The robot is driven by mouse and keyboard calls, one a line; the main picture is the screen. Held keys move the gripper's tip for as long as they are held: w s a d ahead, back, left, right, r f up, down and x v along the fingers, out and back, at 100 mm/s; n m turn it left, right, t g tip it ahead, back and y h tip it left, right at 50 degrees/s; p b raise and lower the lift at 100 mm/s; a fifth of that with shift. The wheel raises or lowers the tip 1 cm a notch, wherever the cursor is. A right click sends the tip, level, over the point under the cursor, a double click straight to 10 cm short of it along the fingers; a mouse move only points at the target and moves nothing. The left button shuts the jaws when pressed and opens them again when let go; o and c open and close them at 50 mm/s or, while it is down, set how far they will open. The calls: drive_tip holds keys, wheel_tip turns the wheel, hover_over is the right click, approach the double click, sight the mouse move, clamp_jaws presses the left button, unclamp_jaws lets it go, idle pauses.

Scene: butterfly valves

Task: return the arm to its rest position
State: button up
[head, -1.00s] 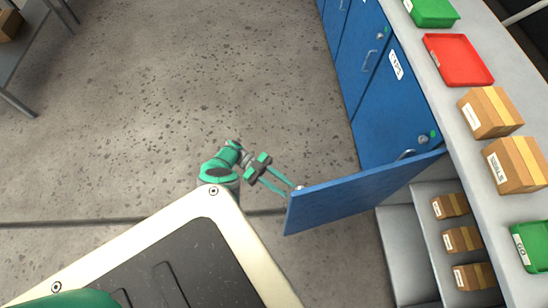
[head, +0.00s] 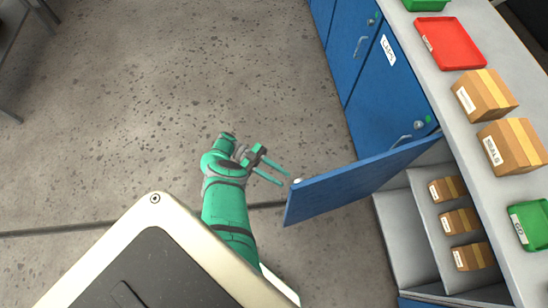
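My gripper (head: 278,175) is at the end of my green arm, over the floor left of the open blue cabinet door (head: 345,190). Its two long green fingers are apart, with nothing seen between them. The fingertips point right, toward the free edge of the door, and a small gap shows between them and it. A small pale knob (head: 297,181) sits at that edge. My arm is bent and reaches out beyond my base.
On the grey counter (head: 452,98) are a red tray (head: 450,45), two cardboard boxes and a green bin (head: 532,224). The floor (head: 200,80) at upper left is clear.

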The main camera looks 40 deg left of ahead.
idle(0.6)
drive_tip(key=s+a+f+n+t+y, duration=0.2)
drive_tip(key=s+a+t+y, duration=0.15)
drive_tip(key=s+t, duration=0.4)
drive_tip(key=s+d+r+n+t+y, duration=0.2)
drive_tip(key=s+d+n+t+y, duration=0.25)
drive_tip(key=s+d, duration=0.65)
drive_tip(key=s+d+r+n+t+y, duration=0.1)
drive_tip(key=s+d+r+n+y, duration=0.2)
drive_tip(key=d+r+n+y, duration=0.45)
drive_tip(key=w+d+r+n+y, duration=0.1)
drive_tip(key=w+d+r, duration=0.1)
drive_tip(key=r, duration=0.5)
drive_tip(key=w+d+r+n+y, duration=0.1)
drive_tip(key=w+d+r, duration=0.1)
drive_tip(key=d+r, duration=0.3)
wheel_tip(320, 180, up, 2)
drive_tip(key=shift+d+r+n+t, duration=0.2)
drive_tip(key=shift+d+n+t, duration=0.1)
drive_tip(key=shift+n, duration=0.1)
